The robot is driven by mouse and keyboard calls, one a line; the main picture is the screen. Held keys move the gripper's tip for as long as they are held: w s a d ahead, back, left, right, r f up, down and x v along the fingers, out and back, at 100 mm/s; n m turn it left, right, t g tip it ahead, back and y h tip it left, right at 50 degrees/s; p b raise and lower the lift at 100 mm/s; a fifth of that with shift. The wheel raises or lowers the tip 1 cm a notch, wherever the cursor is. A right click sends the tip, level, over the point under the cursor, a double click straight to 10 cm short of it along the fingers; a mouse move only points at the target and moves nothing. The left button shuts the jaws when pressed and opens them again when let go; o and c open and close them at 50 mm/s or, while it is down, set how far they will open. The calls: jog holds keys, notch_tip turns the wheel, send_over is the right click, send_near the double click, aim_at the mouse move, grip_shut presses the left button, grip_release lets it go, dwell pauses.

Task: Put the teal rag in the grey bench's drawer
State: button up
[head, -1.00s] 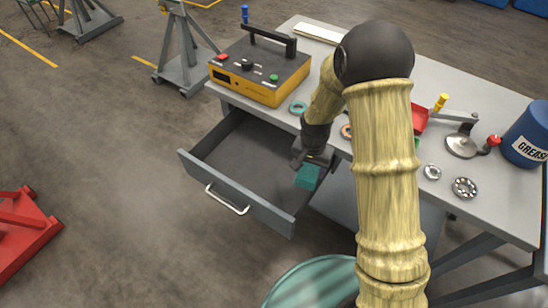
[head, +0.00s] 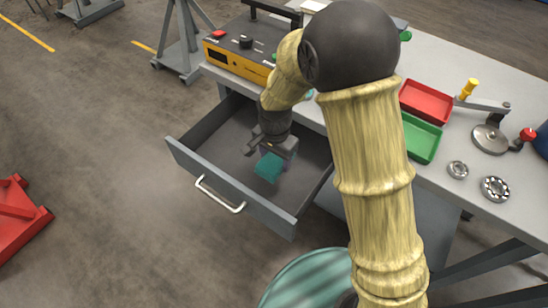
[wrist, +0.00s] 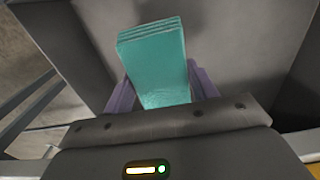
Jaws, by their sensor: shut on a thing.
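The teal rag (head: 269,167) is a folded block. My gripper (head: 277,153) is shut on it and holds it over the inside of the open drawer (head: 232,190). In the wrist view the rag (wrist: 154,62) stands out between the two purple fingers of my gripper (wrist: 162,95), with its layered folded edge at the far end. The drawer is pulled out from the grey bench (head: 470,207) and looks empty. I cannot tell whether the rag touches the drawer floor.
On the bench top are a yellow and black box (head: 238,58), a red tray (head: 426,101), a green tray (head: 420,138), a lever tool (head: 489,138) and metal bearings (head: 495,188). A round teal-topped object (head: 305,280) stands in front of the bench.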

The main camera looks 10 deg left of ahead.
aim_at(275, 169)
notch_tip(275, 169, down, 5)
jog(key=shift+f, duration=0.2)
jog(key=shift+f, duration=1.85)
jog(key=shift+b, duration=0.3)
jog(key=shift+f, duration=0.2)
jog(key=o, duration=0.9)
jog(key=shift+o, duration=0.2)
jog(key=shift+r, duration=0.1)
